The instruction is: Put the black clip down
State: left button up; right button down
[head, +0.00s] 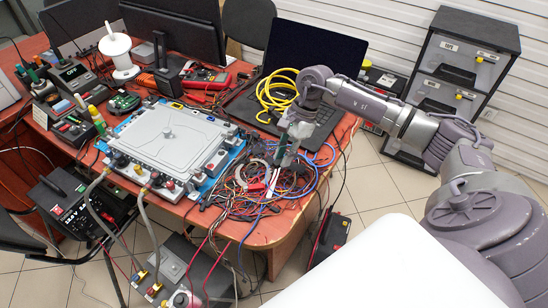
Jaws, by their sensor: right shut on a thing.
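My right gripper (283,155) reaches in from the right and points down over the tangle of wires at the table's right end. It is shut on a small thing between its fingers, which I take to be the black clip. The clip itself is too small and too covered by the fingers to make out clearly. My left gripper is not in view.
A bundle of loose wires (262,190) covers the right end of the red table (268,232). A grey plate unit (168,138) with hoses at its front stands left of it. A black laptop (318,58) and a yellow cable coil (277,92) lie behind the gripper. A drawer cabinet (462,70) stands at the back right.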

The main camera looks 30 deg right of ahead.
send_over(270, 170)
jog(key=d, duration=0.1)
jog(key=f, duration=0.2)
jog(key=shift+d+f, duration=0.2)
jog(key=shift+f, duration=0.15)
notch_tip(270, 170, down, 4)
jog(key=shift+s+r+p, duration=0.1)
jog(key=shift+r+p, duration=0.05)
jog(key=shift+p, duration=0.4)
jog(key=shift+f, duration=0.3)
jog(key=c, duration=1.1)
grip_release()
jog(key=shift+o, duration=0.2)
jog(key=shift+r, duration=0.15)
jog(key=shift+r, duration=0.15)
jog(key=b+v, duration=0.2)
jog(key=v, duration=0.9)
jog(key=shift+d+r, duration=0.2)
jog(key=shift+r, duration=0.15)
jog(key=shift+f, duration=0.1)
